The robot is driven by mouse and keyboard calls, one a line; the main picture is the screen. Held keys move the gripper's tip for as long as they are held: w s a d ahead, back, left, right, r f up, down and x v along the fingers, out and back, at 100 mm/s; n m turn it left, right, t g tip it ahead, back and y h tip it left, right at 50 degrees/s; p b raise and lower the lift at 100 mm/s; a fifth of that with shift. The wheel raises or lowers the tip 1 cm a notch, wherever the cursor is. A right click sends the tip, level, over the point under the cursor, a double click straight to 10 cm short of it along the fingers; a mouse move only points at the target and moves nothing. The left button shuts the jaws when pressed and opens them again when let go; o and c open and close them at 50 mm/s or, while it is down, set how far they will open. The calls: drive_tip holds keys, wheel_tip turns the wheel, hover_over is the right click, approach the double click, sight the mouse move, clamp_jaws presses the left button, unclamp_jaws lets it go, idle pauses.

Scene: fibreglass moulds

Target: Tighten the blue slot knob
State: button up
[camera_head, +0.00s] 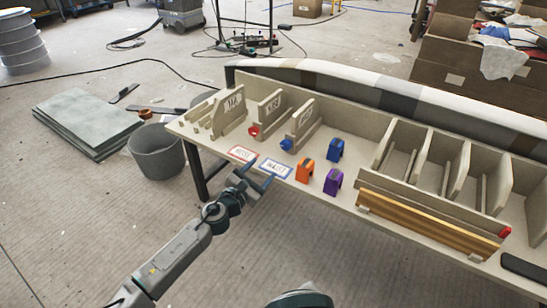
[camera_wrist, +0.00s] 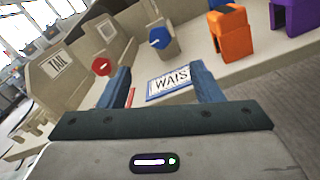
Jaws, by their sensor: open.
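The blue slot knob (camera_head: 286,144) sits on the front of a beige upright mould block on the bench. In the wrist view the blue knob (camera_wrist: 159,38) shows a pale slot line across its face, above and beyond the fingers. A red knob (camera_head: 253,130) is on the block to its left; it also shows in the wrist view (camera_wrist: 102,66). My gripper (camera_head: 262,180) is open and empty at the bench's front edge, short of the blue knob. Its two blue-grey fingers stand either side of a blue-framed label reading WAIST (camera_wrist: 170,82).
Orange (camera_head: 305,171), purple (camera_head: 333,182) and blue (camera_head: 335,150) blocks stand right of the knob. A red-framed label (camera_head: 242,154) lies left of the WAIST label. A wooden bar (camera_head: 430,222) runs along the bench front at right. A grey bucket (camera_head: 157,155) stands on the floor.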

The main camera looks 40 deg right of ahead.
sight(284, 146)
drive_tip(key=w+d+n+b, duration=0.1)
drive_tip(key=d, duration=0.3)
drive_tip(key=w+d+n+b, duration=0.1)
drive_tip(key=w+d+n, duration=0.1)
drive_tip(key=d, duration=0.2)
drive_tip(key=w+d+n+b, duration=0.1)
drive_tip(key=w+d+n, duration=0.1)
drive_tip(key=d, duration=0.3)
drive_tip(key=shift+w+r+b, duration=0.1)
drive_tip(key=shift+w+b, duration=0.15)
drive_tip(key=shift+b, duration=0.15)
drive_tip(key=c, duration=1)
